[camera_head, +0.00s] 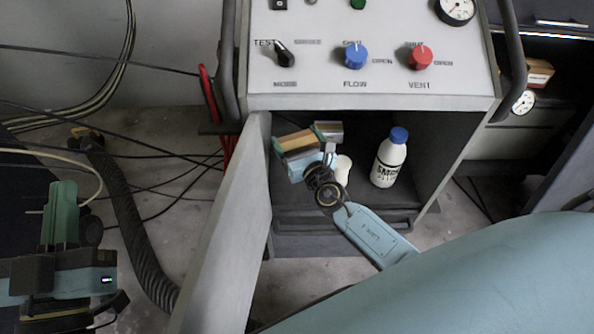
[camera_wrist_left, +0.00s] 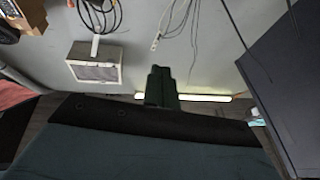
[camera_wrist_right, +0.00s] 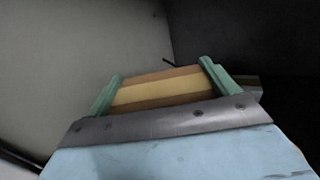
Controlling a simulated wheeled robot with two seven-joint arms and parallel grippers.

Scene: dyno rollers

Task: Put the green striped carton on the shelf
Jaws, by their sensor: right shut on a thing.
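A small carton (camera_head: 299,142), tan-brown with a pale yellow stripe, is between the green fingers of my right gripper (camera_head: 299,140). It also shows in the right wrist view (camera_wrist_right: 158,91), with a finger of the right gripper (camera_wrist_right: 158,88) against each end. I see no green on the carton itself. The right gripper holds it inside the open cabinet (camera_head: 432,208), towards its left side; whether the carton touches anything below is hidden. My left gripper (camera_head: 63,212) is at the far left, empty, its green fingers together; they also show in the left wrist view (camera_wrist_left: 162,86).
A white bottle with a blue cap (camera_head: 389,163) and a small white cup (camera_head: 343,170) stand in the cabinet. A grey block (camera_head: 330,131) is beside the right finger. The open door (camera_head: 228,230) borders the left side. An orange-brown box (camera_head: 539,72) sits far right.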

